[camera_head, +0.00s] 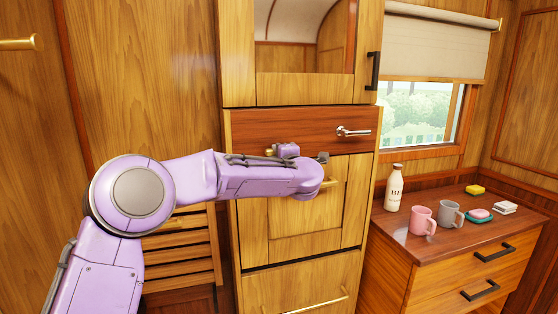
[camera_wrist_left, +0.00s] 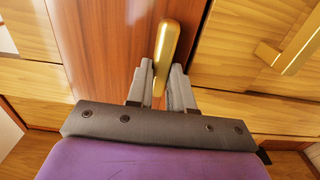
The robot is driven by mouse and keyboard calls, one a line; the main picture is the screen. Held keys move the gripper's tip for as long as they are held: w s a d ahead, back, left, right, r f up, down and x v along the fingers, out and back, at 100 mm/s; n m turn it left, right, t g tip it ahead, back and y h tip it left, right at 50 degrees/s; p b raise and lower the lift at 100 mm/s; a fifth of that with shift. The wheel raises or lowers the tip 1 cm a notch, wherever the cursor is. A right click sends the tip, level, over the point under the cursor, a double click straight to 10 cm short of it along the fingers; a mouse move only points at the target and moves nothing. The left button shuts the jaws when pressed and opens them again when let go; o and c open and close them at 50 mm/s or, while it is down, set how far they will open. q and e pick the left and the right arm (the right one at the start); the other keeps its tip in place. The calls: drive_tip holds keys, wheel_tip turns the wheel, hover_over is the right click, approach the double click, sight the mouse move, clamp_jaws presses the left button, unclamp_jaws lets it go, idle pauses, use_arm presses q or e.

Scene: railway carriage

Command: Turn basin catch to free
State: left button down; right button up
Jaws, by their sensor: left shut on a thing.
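The basin catch is a slim brass lever (camera_wrist_left: 166,50) on the dark red-brown panel, seen close up in the left wrist view. It runs nearly lengthwise between the grey fingers of my left gripper (camera_wrist_left: 161,85), which is shut on it. In the head view the dark red-brown panel (camera_head: 300,122) spans the tall wooden cabinet. My left arm reaches in front of the panel's lower edge, and the wrist hides most of the hand and the catch there. My right gripper is out of view.
A silver lever-shaped fitting (camera_head: 353,131) sits on the panel's right.

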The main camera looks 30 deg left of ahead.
use_arm(q)
drive_tip(key=shift+f, duration=0.15)
idle(0.3)
drive_tip(key=c, duration=1)
unclamp_jaws()
drive_tip(key=b+v, duration=0.3)
drive_tip(key=v, duration=0.7)
drive_tip(key=shift+s+d, duration=0.2)
drive_tip(key=shift+s, duration=0.1)
